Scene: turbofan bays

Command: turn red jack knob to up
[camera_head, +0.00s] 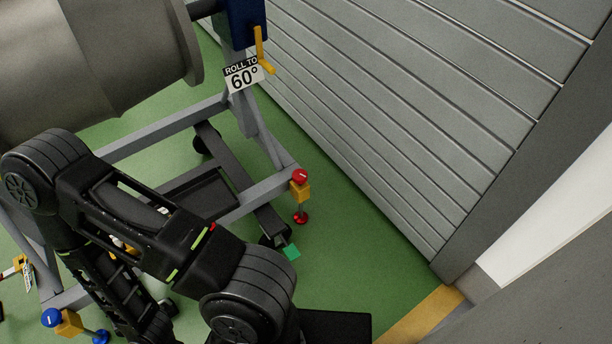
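The red jack knob (300,176) sits on top of a yellow block (301,193) at the right front corner of the grey stand. Below the block, a thin rod leads to a red foot (301,218) near the green floor. A small pale mark shows on the knob, but it is too small to read which way it points. My black arm folds across the lower left, well to the left of the knob. I see no gripper fingers, and nothing touches the knob.
A blue jack knob (50,317) is at the lower left. The grey stand (166,132) carries a large grey cylinder (100,60) and a "ROLL TO 60°" sign (243,75). A grey slatted wall (400,110) rises right of the red knob, with clear green floor between.

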